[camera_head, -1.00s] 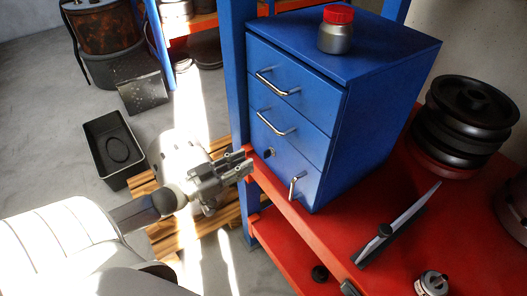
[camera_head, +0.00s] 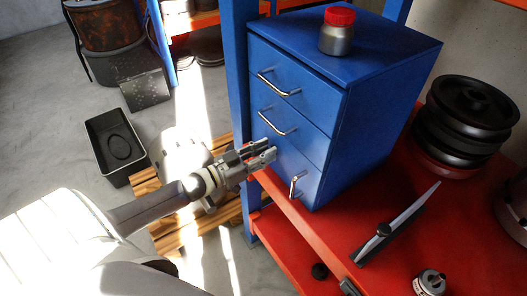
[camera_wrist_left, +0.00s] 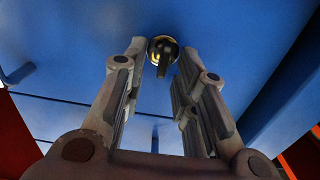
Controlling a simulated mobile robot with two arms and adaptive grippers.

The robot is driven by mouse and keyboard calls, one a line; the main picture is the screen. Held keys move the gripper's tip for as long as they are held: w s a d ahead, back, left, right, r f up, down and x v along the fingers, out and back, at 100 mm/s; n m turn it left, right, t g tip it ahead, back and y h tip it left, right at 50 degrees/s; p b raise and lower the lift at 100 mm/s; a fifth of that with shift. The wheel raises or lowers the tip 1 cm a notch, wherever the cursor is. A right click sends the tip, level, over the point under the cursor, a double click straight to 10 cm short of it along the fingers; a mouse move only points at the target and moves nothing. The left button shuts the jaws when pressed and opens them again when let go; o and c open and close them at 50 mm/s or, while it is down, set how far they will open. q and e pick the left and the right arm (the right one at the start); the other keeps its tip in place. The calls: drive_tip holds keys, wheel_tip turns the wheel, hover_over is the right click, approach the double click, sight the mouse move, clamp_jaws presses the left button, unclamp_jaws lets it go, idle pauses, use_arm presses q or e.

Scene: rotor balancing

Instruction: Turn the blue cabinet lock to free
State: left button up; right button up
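The blue cabinet (camera_head: 355,135) stands on the red workbench, its drawer front facing left. Its lock (camera_wrist_left: 163,52) shows in the left wrist view as a round piece with a brass-coloured ring and a dark tab pointing down. In the head view the lock is hidden behind my left gripper (camera_head: 266,152). This gripper is open, with its fingertips close to the cabinet front. In the wrist view its two fingers lie to the left and right of the lock, with gaps; I cannot tell how far short of it they are. My right gripper is not in view.
Metal drawer handles (camera_head: 278,123) stick out from the cabinet front, one (camera_head: 295,184) just right of my left gripper. A jar with a red lid (camera_head: 337,32) stands on top. A blue post (camera_head: 238,75) rises beside the cabinet. Black discs (camera_head: 468,115) are stacked on the red workbench (camera_head: 440,230).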

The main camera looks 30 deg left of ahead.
use_arm(q)
clamp_jaws()
drive_tip(key=shift+m, duration=0.4)
drive_tip(key=m+b, duration=0.1)
drive_tip(key=m, duration=0.4)
drive_tip(key=f+m+b, duration=0.1)
drive_tip(key=m, duration=0.5)
drive_tip(key=d+m+b, duration=0.1)
drive_tip(key=m, duration=0.5)
drive_tip(key=shift+s+d+f, duration=0.1)
drive_tip(key=shift+s+f, duration=0.15)
idle(0.4)
unclamp_jaws()
